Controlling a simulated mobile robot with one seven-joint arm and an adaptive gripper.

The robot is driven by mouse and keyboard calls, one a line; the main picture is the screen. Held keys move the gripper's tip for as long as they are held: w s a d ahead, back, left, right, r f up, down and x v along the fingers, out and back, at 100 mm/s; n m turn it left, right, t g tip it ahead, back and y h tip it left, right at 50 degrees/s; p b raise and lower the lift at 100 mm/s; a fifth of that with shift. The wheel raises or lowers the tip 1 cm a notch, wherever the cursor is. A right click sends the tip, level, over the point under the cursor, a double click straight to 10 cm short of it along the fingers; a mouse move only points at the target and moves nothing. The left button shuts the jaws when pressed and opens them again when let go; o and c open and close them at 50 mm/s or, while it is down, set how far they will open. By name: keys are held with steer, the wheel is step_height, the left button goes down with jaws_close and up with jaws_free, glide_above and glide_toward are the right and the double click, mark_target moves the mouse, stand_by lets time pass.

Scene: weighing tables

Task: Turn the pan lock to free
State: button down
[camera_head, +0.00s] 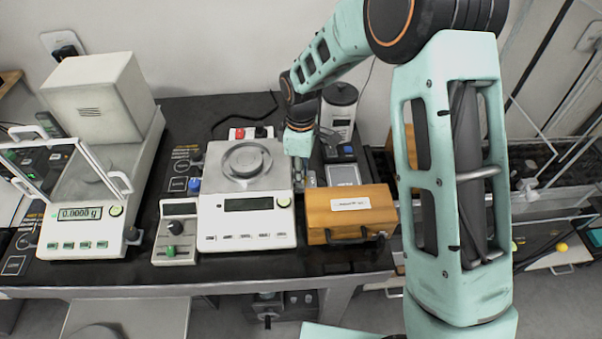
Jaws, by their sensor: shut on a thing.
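A white balance (246,240) with a square metal top and a round pan (246,160) stands in the middle of the black table; its display is dark. My gripper (299,162) points down at the right rear side of this balance, close against its edge. It is shut on a small part there, which I take to be the pan lock; the fingers and wrist hide it. I cannot tell which way the lock is turned.
A wooden case (348,216) stands close right of the balance. A small control box (176,232) with a green knob (175,228) stands left. A second balance (86,224) reads 0.0000 g. A dark-topped canister (340,98) stands behind my gripper.

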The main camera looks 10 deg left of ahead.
steer(key=c, duration=1.6)
jaws_free()
steer(key=shift+r, duration=0.1)
